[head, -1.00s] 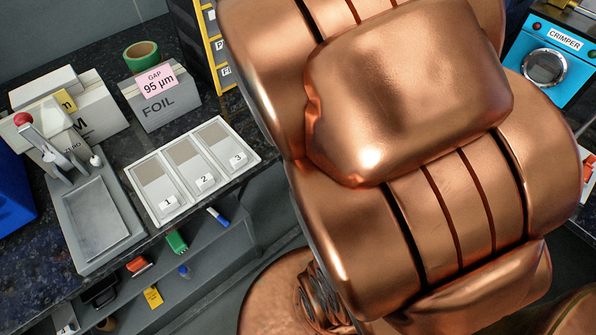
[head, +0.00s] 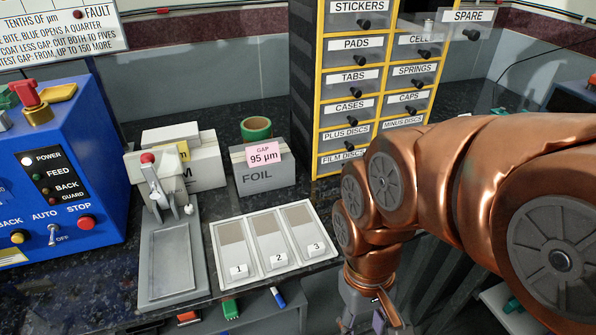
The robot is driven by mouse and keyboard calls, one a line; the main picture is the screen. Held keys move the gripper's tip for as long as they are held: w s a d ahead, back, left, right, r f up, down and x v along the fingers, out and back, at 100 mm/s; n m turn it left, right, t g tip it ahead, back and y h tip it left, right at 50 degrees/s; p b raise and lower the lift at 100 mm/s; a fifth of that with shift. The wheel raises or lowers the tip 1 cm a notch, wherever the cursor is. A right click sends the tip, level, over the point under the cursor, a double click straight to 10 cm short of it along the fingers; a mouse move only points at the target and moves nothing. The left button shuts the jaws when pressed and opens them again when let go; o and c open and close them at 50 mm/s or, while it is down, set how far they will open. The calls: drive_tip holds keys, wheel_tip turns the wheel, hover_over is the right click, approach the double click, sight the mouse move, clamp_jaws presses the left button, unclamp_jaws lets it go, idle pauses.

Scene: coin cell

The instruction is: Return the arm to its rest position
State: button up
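My copper-coloured arm (head: 440,180) reaches in from the right side of the head view and bends down near the middle. My gripper (head: 362,316) hangs at the bottom of the view, just right of the tray with three numbered compartments (head: 213,240) and in front of the bench edge. Only its grey upper part shows clearly; its fingertips are cut off or too small to read. I cannot tell whether it is open or shut, or whether it holds anything.
A blue machine (head: 95,165) stands at the left. A grey lever device (head: 148,250), a FOIL box (head: 262,178) and a yellow-framed drawer cabinet (head: 316,90) stand on the dark bench. Shelves with small items lie below the bench edge.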

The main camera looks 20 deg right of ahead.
drive_tip(key=s+p+v, duration=0.3)
drive_tip(key=p+v, duration=0.9)
drive_tip(key=v, duration=0.1)
drive_tip(key=shift+w+r+t, duration=0.25)
drive_tip(key=shift+w+t, duration=0.15)
